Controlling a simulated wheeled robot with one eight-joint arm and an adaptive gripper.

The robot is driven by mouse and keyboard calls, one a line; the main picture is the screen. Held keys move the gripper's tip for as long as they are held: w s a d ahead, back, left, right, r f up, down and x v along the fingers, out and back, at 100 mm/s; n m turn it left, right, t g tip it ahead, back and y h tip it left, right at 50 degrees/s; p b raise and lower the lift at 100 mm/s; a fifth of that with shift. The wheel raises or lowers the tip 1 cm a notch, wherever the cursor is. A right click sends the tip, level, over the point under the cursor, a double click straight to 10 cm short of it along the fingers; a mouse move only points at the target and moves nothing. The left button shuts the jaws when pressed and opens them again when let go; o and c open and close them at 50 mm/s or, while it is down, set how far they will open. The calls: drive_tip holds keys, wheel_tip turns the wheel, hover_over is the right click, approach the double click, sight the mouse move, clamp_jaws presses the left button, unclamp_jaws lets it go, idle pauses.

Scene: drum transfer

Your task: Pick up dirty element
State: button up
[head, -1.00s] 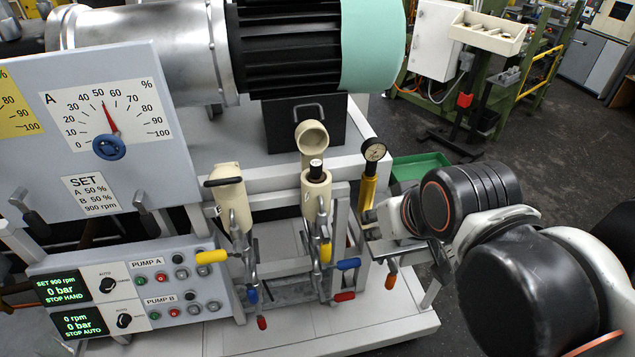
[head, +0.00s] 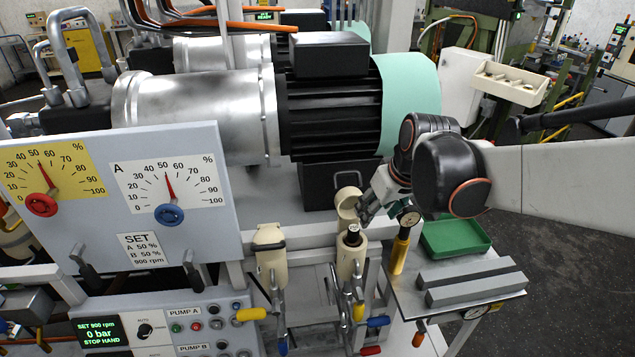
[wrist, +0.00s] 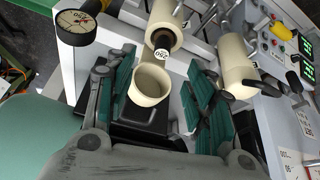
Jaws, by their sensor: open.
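The element (head: 353,231) shows as a dark cylinder with a pale labelled end, standing out of the top of the right cream housing (head: 351,258). The element also shows in the wrist view (wrist: 161,46) in the housing mouth. The housing's hollow cream cap (head: 348,202) is swung open behind it; in the wrist view the cap (wrist: 150,86) lies between my green-padded fingers. My gripper (head: 366,208) is open beside the cap and a little above the element; it also shows in the wrist view (wrist: 158,76). Whether a finger touches the cap I cannot tell. The element's lower part is hidden.
A second cream housing (head: 270,250) stands to the left, closed. A gauge on a yellow stem (head: 402,243) stands close on the right. A green tray (head: 458,250) and two grey bars (head: 465,267) are further right. The motor (head: 330,110) stands behind.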

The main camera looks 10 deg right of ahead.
sight(356, 230)
drive_tip(key=x, duration=0.3)
drive_tip(key=w+b+x, duration=0.1)
drive_tip(key=x, duration=0.5)
drive_tip(key=shift+w+a+b, duration=0.15)
drive_tip(key=shift+w+b, duration=0.1)
drive_tip(key=shift+b, duration=0.1)
drive_tip(key=shift+a+b+x, duration=0.2)
drive_tip(key=shift+b+x, duration=0.2)
drive_tip(key=shift+x, duration=0.9)
drive_tip(key=shift+a+b+x, duration=0.25)
drive_tip(key=shift+b+x, duration=0.1)
drive_tip(key=shift+x, duration=0.95)
clamp_jaws()
